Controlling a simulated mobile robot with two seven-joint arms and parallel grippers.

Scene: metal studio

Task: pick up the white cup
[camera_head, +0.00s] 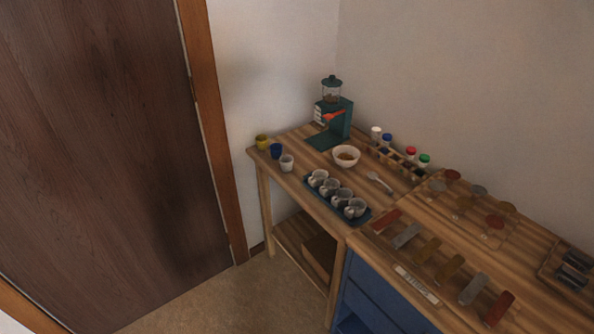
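A small white cup (286,163) stands upright near the front left edge of the wooden table (296,147). A dark blue cup (276,151) is just behind and to its left, and a yellow cup (262,142) is farther left at the table's corner. Nothing covers the white cup. Neither of my grippers shows in the head view.
A blue tray (312,190) with several whitish cups lies right of the white cup. Behind are a bowl (346,156), a green grinder (343,119) and a rack of capped bottles (399,159). A dark wooden door (110,150) stands left; floor (240,295) before the table is clear.

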